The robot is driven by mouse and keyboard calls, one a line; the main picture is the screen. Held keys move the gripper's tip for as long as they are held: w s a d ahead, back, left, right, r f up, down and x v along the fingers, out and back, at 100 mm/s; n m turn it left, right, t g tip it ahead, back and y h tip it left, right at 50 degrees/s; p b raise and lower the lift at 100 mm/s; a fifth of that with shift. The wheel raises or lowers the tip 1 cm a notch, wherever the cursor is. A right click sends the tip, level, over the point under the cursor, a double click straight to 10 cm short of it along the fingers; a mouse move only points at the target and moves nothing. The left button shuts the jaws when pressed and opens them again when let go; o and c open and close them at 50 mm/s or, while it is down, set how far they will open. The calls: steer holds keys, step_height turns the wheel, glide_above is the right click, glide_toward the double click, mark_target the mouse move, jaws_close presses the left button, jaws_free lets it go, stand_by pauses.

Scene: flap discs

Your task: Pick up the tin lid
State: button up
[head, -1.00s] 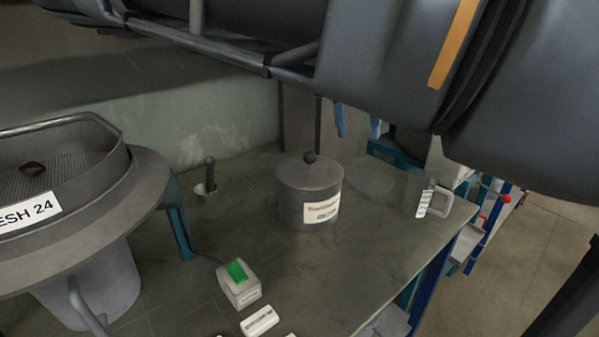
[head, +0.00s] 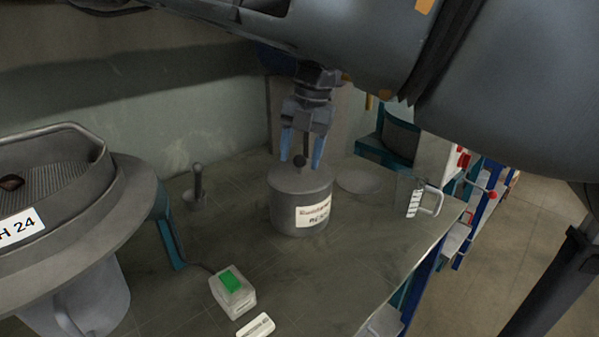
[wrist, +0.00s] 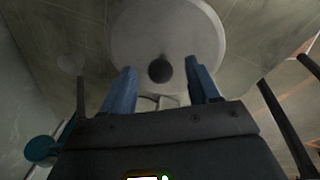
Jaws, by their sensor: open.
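The tin lid (head: 283,178) is a flat grey disc with a dark round knob (head: 300,160), and it sits on top of a grey labelled tin (head: 287,211) on the bench. My gripper (head: 302,158) is open, with its blue fingers pointing down on either side of the knob in the head view. In the wrist view the pale lid (wrist: 190,30) shows from above, and its dark knob (wrist: 160,69) appears just beyond and between the two open fingertips (wrist: 163,77). Whether the fingers are level with the knob or above it is hard to tell.
A sieve machine (head: 75,190) stands at the left. A switch box with a green button (head: 232,282) is at the front. A short post (head: 198,182) stands left of the tin. A flat disc (head: 359,181) and a clear jug (head: 421,199) are at the right, near the bench edge.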

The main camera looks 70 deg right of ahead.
steer(key=shift+f, duration=0.3)
steer(key=shift+c, duration=0.2)
jaws_close()
